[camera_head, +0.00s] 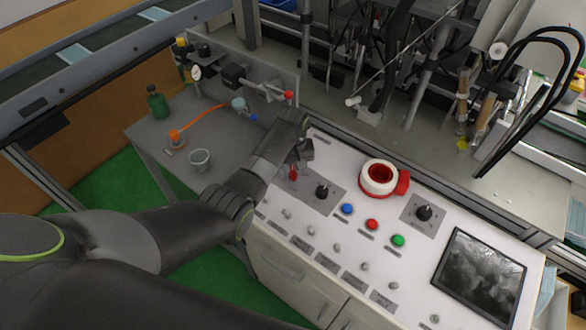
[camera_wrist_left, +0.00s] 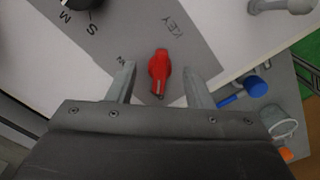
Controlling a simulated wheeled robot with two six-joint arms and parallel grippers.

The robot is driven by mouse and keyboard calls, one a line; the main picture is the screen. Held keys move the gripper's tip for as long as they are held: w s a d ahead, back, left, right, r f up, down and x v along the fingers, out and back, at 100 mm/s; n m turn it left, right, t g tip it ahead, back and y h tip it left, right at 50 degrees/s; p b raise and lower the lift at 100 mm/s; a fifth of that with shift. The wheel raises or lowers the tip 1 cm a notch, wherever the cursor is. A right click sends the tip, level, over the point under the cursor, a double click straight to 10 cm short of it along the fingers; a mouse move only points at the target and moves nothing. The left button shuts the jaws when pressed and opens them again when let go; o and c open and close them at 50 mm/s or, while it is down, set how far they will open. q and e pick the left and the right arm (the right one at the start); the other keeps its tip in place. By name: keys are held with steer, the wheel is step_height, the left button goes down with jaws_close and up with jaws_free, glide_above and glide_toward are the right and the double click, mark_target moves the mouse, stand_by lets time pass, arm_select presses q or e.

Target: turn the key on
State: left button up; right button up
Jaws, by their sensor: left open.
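The red key (camera_wrist_left: 159,68) stands on a grey plate marked KEY, on the white control panel (camera_head: 330,149). In the head view the key (camera_head: 293,173) shows as a small red knob at the panel's left end. My left gripper (camera_wrist_left: 160,82) is open, with one finger on each side of the key and a gap to each. In the head view my left gripper (camera_head: 302,150) reaches over that corner of the panel. Whether the fingers are down at the key's height is hard to tell. My right gripper is not in view.
A black selector knob (camera_head: 322,190) sits close beside the key. Blue (camera_head: 347,209), red (camera_head: 372,224) and green (camera_head: 398,240) buttons, a red-and-white round emergency stop (camera_head: 380,178) and a dark screen (camera_head: 480,278) lie further right. A grey side table (camera_head: 215,140) stands left of the panel.

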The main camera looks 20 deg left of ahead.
arm_select(q)
steer(key=shift+f, duration=0.2)
steer(key=c, duration=1)
